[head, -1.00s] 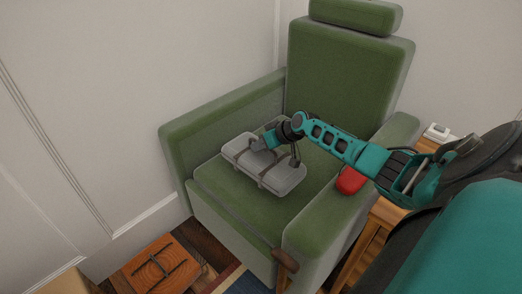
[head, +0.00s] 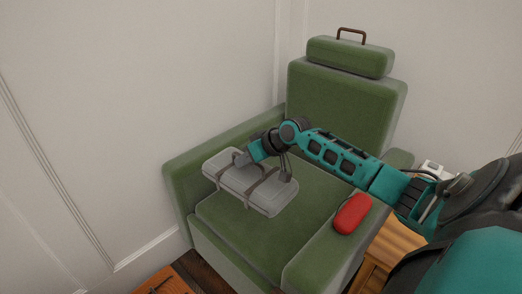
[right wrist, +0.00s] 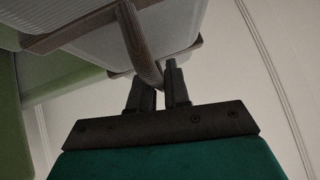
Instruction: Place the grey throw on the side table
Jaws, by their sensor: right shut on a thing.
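The grey throw (head: 228,178) is a folded bundle with brown straps, held above the green armchair's seat in the head view. It fills the upper left of the right wrist view (right wrist: 85,50). My right gripper (head: 240,159) is shut on a brown strap of the throw; its fingers (right wrist: 160,90) show at the strap in the wrist view. The side table (head: 396,240) is wooden and stands right of the armchair, partly hidden by my right arm. My left gripper is not in view.
The green armchair (head: 270,235) has raised arms and a tall back. A red rounded case (head: 352,213) lies on its right arm, close to my arm. A white object (head: 430,167) is near the side table's back. An orange wooden piece (head: 176,281) is at lower left.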

